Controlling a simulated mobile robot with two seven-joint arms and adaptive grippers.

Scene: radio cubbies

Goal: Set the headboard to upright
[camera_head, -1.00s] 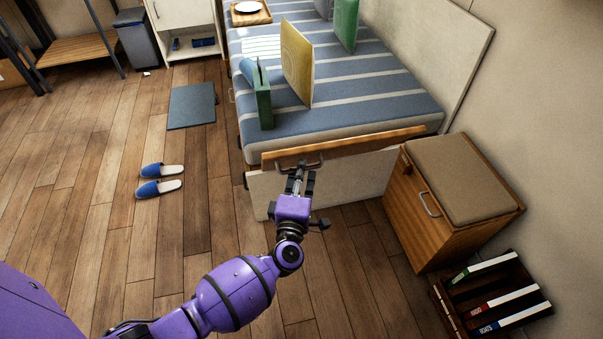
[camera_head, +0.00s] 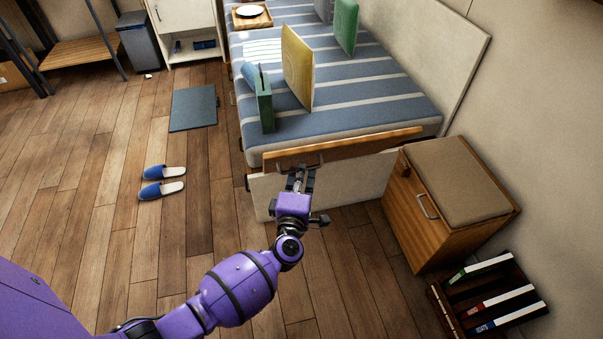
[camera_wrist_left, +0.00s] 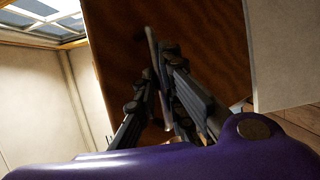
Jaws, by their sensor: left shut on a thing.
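The headboard (camera_head: 350,147) is a brown wooden panel at the near end of the bed, tilted rather than fully upright. It fills the middle of the left wrist view (camera_wrist_left: 203,35). A thin metal handle (camera_wrist_left: 153,50) stands out from its face. My left gripper (camera_head: 298,175) is at the panel's left part, with its fingers (camera_wrist_left: 160,95) closed around the handle. The fingers hide part of the handle. My right gripper is not in view.
The bed (camera_head: 385,95) carries upright green and yellow flat objects. A cream panel (camera_head: 350,185) stands below the headboard. A wooden cabinet (camera_head: 410,215) is close on the right, with a binder rack (camera_head: 455,320) before it. Slippers (camera_head: 162,190) lie on open floor at left.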

